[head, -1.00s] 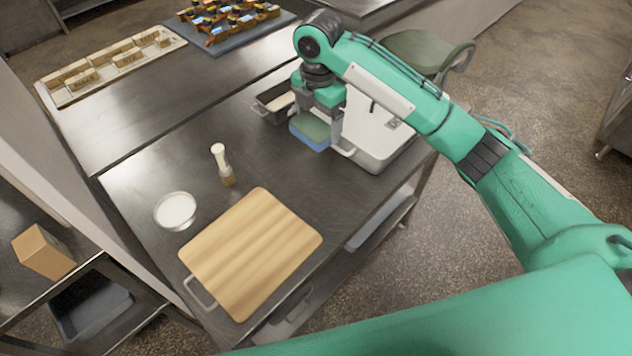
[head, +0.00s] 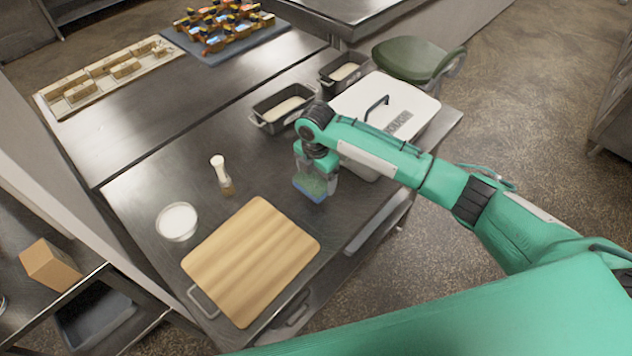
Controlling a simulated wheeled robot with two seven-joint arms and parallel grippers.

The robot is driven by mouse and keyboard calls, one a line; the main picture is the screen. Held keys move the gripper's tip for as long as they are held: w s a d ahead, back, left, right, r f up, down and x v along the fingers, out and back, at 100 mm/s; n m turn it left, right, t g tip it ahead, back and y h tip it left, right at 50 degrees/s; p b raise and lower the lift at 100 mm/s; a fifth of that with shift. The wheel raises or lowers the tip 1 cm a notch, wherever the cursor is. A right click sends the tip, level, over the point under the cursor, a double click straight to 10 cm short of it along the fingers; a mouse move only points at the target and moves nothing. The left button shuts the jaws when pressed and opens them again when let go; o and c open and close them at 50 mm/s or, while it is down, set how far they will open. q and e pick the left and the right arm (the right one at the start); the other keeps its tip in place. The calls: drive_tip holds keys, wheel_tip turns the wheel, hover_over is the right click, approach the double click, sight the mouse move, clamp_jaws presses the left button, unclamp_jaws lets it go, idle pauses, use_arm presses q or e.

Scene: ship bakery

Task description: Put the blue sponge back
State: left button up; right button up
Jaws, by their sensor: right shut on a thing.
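The blue sponge (head: 309,193) has a green top layer and a blue lower layer. My right gripper (head: 315,180) is shut on it, with the fingers around its sides. Gripper and sponge are over the steel table, between the wooden cutting board (head: 250,260) and the white lidded dough box (head: 405,117). I cannot tell whether the sponge touches the table. My left gripper is not in view.
Two dark loaf tins (head: 283,108) (head: 343,72) with pale contents stand behind my right gripper. A white bowl (head: 177,221) and a white-topped brush (head: 222,174) stand at left. A labelled tray (head: 108,75) and a blue mat (head: 232,42) lie at the back. The table between brush and sponge is clear.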

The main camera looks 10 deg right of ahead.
sight(316, 185)
drive_tip(key=shift+f+p, duration=0.3)
drive_tip(key=shift+f, duration=1.55)
drive_tip(key=o, duration=0.7)
drive_tip(key=shift+f, duration=0.15)
wheel_tip(316, 185, up, 12)
drive_tip(key=shift+r+b, duration=0.2)
drive_tip(key=shift+b, duration=1.05)
